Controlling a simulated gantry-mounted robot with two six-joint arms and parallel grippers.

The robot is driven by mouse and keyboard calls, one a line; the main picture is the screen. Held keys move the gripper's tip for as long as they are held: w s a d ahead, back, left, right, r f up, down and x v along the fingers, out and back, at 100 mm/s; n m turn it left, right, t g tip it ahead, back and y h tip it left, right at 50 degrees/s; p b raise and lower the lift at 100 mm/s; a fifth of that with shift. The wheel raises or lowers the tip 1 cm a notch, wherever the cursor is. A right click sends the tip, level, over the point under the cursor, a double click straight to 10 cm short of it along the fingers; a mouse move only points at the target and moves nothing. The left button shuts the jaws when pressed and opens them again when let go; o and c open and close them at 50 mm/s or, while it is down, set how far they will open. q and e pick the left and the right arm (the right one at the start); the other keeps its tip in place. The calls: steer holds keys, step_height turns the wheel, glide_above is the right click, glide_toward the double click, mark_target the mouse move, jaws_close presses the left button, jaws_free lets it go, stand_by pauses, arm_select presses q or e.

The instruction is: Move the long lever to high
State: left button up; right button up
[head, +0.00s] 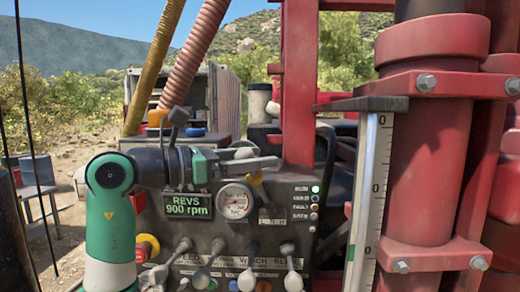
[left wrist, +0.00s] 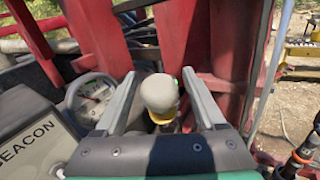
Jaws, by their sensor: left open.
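The long lever has a pale rounded knob (left wrist: 160,92) above a yellow collar. In the left wrist view it stands between the two grey fingers of my open left gripper (left wrist: 159,74), with visible gaps on both sides. In the head view the left gripper (head: 264,162) reaches in from the left, above the pressure gauge. The lever's pale knob (head: 244,153) shows just behind the near finger, and its yellow part (head: 257,180) shows below. The lower shaft is mostly hidden, and its setting cannot be read. My right gripper is not in view.
The control panel carries a REVS 900 rpm display (head: 188,205), a round gauge (head: 235,201) and status lights (head: 315,189). Several short white-knobbed levers (head: 292,280) line its bottom. A red emergency button (head: 147,247) is near my arm. A red post (head: 299,85) rises just beyond.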

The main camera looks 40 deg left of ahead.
arm_select(q)
steer(key=shift+w+d, duration=0.25)
steer(key=shift+w, duration=0.35)
jaws_close()
steer(key=shift+s, duration=0.1)
stand_by(0.9)
